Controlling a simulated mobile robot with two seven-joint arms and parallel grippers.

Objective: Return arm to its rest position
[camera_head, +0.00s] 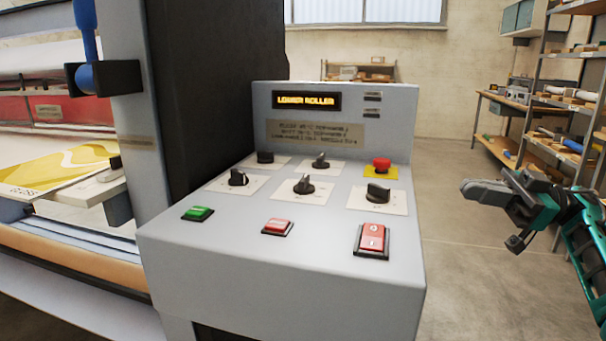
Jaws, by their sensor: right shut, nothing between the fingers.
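My right gripper (482,190) is at the right of the head view, pointing left, with its fingers together and nothing between them. It hangs in open air to the right of the grey control console (285,253), apart from it. My left gripper is not in the view. The console carries several black rotary knobs, a red emergency button (381,165) on a yellow plate, a green button (198,213), a red button (277,226) and a red rocker switch (372,238). Its display (306,101) reads "LOWER ROLLER".
The laminator's dark side column (215,85) stands behind the console. A yellow-and-white printed sheet (65,170) lies in the machine at the left. Metal shelving (580,55) and a workbench (497,100) stand at the back right. Open floor (465,270) lies between console and arm.

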